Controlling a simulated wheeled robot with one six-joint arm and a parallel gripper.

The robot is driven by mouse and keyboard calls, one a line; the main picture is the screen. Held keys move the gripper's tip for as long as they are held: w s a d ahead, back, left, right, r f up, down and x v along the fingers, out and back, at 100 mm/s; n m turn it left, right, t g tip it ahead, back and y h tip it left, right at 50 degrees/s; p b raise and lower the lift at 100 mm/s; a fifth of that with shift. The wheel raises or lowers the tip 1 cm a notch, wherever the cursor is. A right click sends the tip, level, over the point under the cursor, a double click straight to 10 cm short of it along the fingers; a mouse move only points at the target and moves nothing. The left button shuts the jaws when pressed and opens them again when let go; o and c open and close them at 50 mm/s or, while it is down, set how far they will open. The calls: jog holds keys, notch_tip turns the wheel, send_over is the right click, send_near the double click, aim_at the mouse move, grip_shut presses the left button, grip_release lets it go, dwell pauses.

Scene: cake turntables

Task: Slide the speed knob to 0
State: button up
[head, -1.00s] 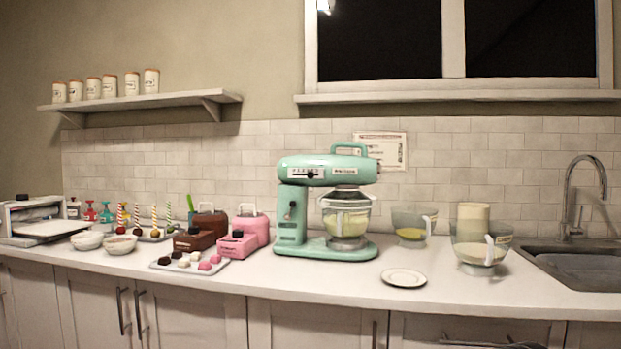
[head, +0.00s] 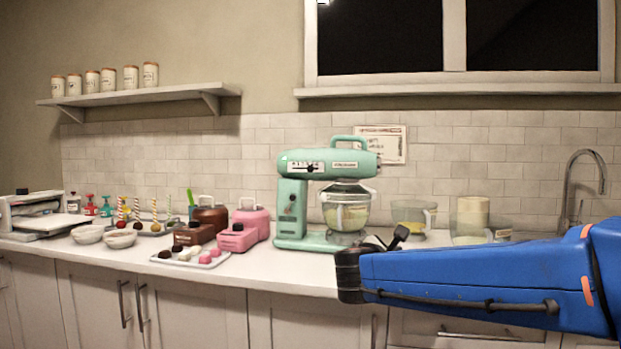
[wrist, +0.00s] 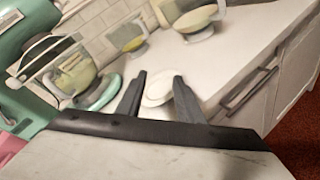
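The mint-green stand mixer (head: 358,160) stands on the counter at the middle of the head view. On the side of its head is a pale scale strip with a small black speed knob (head: 310,168), near the middle of the strip. The scale marks are too small to read. Part of the mixer (wrist: 16,45) shows at the left of the wrist view; the knob is not seen there. My gripper (wrist: 159,76) is open and empty, its two dark fingers apart. It is in front of the counter, lower and to the right of the knob, apart from the mixer.
A glass bowl (head: 345,212) sits under the mixer head. Jugs (head: 414,212) stand to its right, and a white plate (wrist: 158,89) lies beyond my fingers. Pink and brown containers (head: 238,237) and a sweets tray (head: 210,263) are to its left. Air before the mixer head is clear.

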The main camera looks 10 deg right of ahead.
jog(key=w+a+r+n+t, duration=0.5)
jog(key=w+a+r+n, duration=0.2)
jog(key=w+a, duration=0.25)
jog(key=n+t+y, duration=0.4)
jog(key=n+t, duration=0.2)
jog(key=n, duration=0.2)
send_near(311, 169)
jog(key=f+x, duration=0.1)
jog(key=x, duration=0.8)
jog(key=shift+w, duration=0.3)
jog(key=shift+r, duration=0.1)
grip_shut()
